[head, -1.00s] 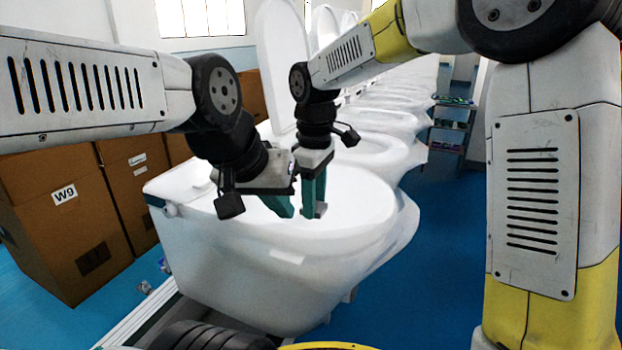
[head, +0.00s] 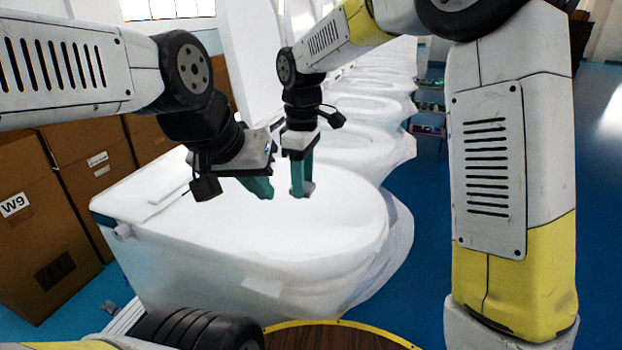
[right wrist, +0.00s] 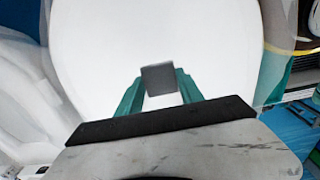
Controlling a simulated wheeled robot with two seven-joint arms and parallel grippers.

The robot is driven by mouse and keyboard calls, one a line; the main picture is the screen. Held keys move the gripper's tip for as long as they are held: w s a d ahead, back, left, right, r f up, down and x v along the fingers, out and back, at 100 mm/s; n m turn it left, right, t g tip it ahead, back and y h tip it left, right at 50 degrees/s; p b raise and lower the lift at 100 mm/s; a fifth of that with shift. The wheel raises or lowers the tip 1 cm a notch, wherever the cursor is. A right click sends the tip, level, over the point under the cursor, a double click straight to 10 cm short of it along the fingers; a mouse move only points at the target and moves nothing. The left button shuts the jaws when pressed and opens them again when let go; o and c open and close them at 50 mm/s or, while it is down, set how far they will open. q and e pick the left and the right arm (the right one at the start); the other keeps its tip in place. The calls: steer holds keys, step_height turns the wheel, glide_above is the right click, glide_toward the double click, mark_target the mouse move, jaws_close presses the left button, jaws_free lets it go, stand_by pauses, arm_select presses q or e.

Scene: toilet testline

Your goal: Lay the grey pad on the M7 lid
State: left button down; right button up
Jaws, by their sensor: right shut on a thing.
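The white closed lid (head: 345,225) of the nearest toilet lies below both grippers, and it also fills the middle of the right wrist view (right wrist: 100,50). No M7 label is readable. My right gripper (head: 302,188) points down over the lid and is shut on the small grey pad (head: 309,187). In the right wrist view the pad (right wrist: 158,78) sits between the green fingertips, with white lid around it. I cannot tell the gap between pad and lid. My left gripper (head: 260,188) is just left of the right one, tilted, over the lid, its finger opening unclear.
A row of white toilets (head: 370,125) runs back behind this one. Brown boxes (head: 35,235), one marked W9, stand at the left. A shelf (head: 430,115) is at the back right. Blue floor (head: 400,285) is clear right of the toilet.

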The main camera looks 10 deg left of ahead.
steer(key=shift+w, duration=0.3)
steer(key=shift+w+f, duration=0.15)
steer(key=shift+f, duration=0.8)
steer(key=shift+w+f, duration=0.1)
steer(key=shift+f, duration=0.8)
steer(key=shift+f, duration=0.15)
steer(key=o, duration=1.3)
